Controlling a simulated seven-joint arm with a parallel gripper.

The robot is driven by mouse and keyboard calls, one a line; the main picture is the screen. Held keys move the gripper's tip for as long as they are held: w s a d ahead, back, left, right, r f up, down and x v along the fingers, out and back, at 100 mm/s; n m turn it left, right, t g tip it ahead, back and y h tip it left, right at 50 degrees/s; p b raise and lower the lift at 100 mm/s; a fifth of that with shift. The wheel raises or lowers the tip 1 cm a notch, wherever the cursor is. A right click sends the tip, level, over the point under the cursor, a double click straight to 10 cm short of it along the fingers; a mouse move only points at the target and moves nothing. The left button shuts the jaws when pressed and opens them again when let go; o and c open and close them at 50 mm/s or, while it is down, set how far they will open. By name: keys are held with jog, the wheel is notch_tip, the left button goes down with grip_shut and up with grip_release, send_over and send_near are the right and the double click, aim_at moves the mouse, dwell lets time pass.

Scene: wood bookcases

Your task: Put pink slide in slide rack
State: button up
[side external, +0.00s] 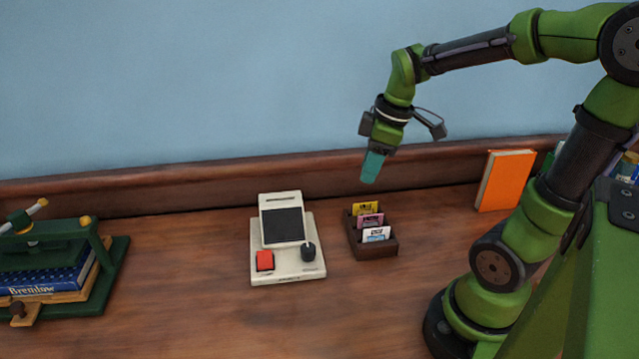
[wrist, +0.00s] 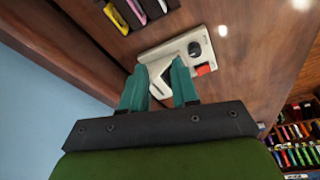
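A pink slide (side external: 370,220) stands in the middle of the small dark wooden slide rack (side external: 379,250), between a yellow slide (side external: 365,208) behind it and a white and blue slide (side external: 376,234) in front. The rack also shows at the top of the wrist view (wrist: 127,14), partly cut off, with coloured slide edges. My gripper (side external: 371,168) has teal fingers and hangs above and behind the rack, clear of it. In the wrist view its two fingertips (wrist: 160,78) are apart with nothing between them.
A cream viewer (side external: 288,266) with a dark screen, red button and black knob stands left of the rack. A green press (side external: 110,262) holding a blue book is at far left. An orange book (side external: 505,180) leans at the back right. The front table is clear.

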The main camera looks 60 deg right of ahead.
jog(key=s+a+r+m+t, duration=0.2)
jog(key=a+m, duration=0.2)
jog(key=a, duration=0.1)
jog(key=s+a+r+m+t+y, duration=0.1)
jog(key=a+r+m+t, duration=0.1)
jog(key=a+m, duration=0.3)
jog(key=shift+s+a+r, duration=0.25)
jog(key=shift+s+a, duration=0.15)
jog(key=shift+a, duration=0.4)
